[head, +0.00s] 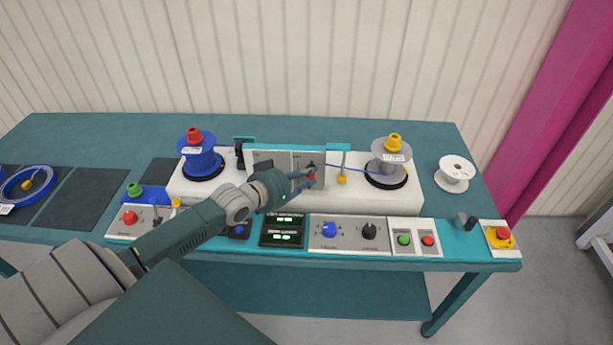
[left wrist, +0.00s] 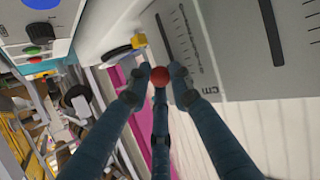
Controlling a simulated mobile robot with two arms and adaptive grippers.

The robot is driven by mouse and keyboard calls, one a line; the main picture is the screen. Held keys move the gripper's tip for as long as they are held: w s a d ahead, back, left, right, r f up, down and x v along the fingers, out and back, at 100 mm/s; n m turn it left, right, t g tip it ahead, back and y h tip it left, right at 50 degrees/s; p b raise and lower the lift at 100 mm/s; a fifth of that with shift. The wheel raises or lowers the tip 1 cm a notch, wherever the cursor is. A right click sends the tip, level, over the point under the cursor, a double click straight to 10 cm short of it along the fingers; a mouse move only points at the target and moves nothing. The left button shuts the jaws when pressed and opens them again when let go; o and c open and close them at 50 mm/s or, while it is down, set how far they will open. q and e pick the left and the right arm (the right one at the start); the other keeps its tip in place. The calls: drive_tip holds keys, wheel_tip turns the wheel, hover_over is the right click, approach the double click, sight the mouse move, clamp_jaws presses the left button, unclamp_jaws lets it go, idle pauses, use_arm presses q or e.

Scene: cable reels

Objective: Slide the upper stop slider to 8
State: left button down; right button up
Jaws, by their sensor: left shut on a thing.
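The grey scale panel (head: 270,160) stands upright at the back middle of the white machine. It shows close up in the left wrist view (left wrist: 225,75), with dark slots, fine scale marks and "cm" lettering. A round red slider knob (left wrist: 160,77) sits by the end of one slot; the scale numbers are too small to read. My left gripper (head: 309,175) reaches the panel's right part. In the left wrist view its fingers (left wrist: 160,80) are shut around the red knob. The fingers hide part of the slot and scale. My right gripper is not in view.
A blue reel (head: 200,162) stands left of the panel and a grey reel (head: 390,165) right of it. A blue cable runs by the panel. A yellow knob (head: 342,180) is close right of my fingers. Control panels (head: 350,245) line the table's front.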

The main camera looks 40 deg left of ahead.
use_arm(q)
drive_tip(key=shift+r+p, duration=0.4)
drive_tip(key=shift+r, duration=0.15)
drive_tip(key=c, duration=1.5)
unclamp_jaws()
drive_tip(key=shift+o, duration=0.2)
drive_tip(key=v, duration=1.2)
